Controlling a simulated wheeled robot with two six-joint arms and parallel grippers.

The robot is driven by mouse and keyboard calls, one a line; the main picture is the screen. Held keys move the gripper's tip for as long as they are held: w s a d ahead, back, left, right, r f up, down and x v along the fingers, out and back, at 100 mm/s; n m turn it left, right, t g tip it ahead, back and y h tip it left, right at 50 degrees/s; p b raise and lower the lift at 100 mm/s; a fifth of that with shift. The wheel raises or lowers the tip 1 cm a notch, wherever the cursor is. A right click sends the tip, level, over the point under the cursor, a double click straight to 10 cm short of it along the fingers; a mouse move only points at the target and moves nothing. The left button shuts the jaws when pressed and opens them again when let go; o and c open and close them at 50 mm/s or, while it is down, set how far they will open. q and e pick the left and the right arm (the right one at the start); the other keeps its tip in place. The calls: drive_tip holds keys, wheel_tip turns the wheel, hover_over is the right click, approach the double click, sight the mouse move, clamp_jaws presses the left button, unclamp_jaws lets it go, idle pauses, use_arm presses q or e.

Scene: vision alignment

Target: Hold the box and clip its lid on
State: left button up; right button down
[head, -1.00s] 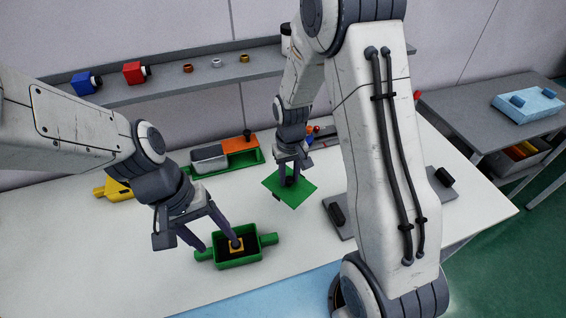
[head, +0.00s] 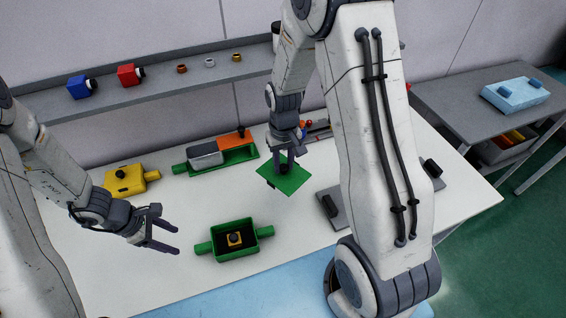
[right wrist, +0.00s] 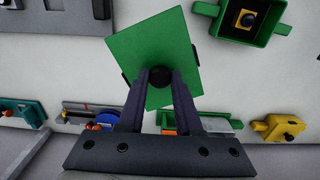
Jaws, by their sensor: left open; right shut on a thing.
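A green open box (head: 222,252) with a handle at each end stands on the white table. Inside it sits an orange block with a black knob (head: 235,239). The box also shows in the right wrist view (right wrist: 275,27). My right gripper (head: 285,165) is shut on the black knob of the green lid (head: 290,181) and holds the lid behind and to the right of the box. The lid also fills the middle of the right wrist view (right wrist: 150,55). My left gripper (head: 177,238) is open and empty, left of the box and apart from it.
A yellow lidded box (head: 125,181) is at the table's left. A green tray (head: 236,157) with grey and orange blocks lies behind. A grey plate with black grips (head: 330,205) lies to the right. A shelf (head: 160,90) at the back holds blue and red blocks and rings.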

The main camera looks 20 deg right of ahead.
sight(195, 248)
use_arm(q)
drive_tip(key=b+x, duration=0.8)
drive_tip(key=x, duration=0.2)
drive_tip(key=shift+d+f+b, duration=0.25)
drive_tip(key=shift+f+b, duration=0.05)
drive_tip(key=shift+b, duration=0.1)
use_arm(e)
wheel_tip(195, 248, down, 10)
drive_tip(key=shift+r, duration=0.15)
use_arm(q)
clamp_jaws()
use_arm(e)
drive_tip(key=s+a+r+n, duration=0.3)
drive_tip(key=s+a+n, duration=0.5)
drive_tip(key=a+n, duration=0.35)
drive_tip(key=shift+w+a+f, duration=0.1)
drive_tip(key=shift+a+f, duration=0.6)
drive_tip(key=shift+a, duration=0.5)
drive_tip(key=shift+s+a+f, duration=0.1)
drive_tip(key=shift+a+f, duration=0.65)
drive_tip(key=shift+a, duration=0.4)
drive_tip(key=shift+w+a+f, duration=0.1)
drive_tip(key=shift+a+f, duration=0.6)
drive_tip(key=shift+a, duration=0.5)
drive_tip(key=shift+f, duration=0.25)
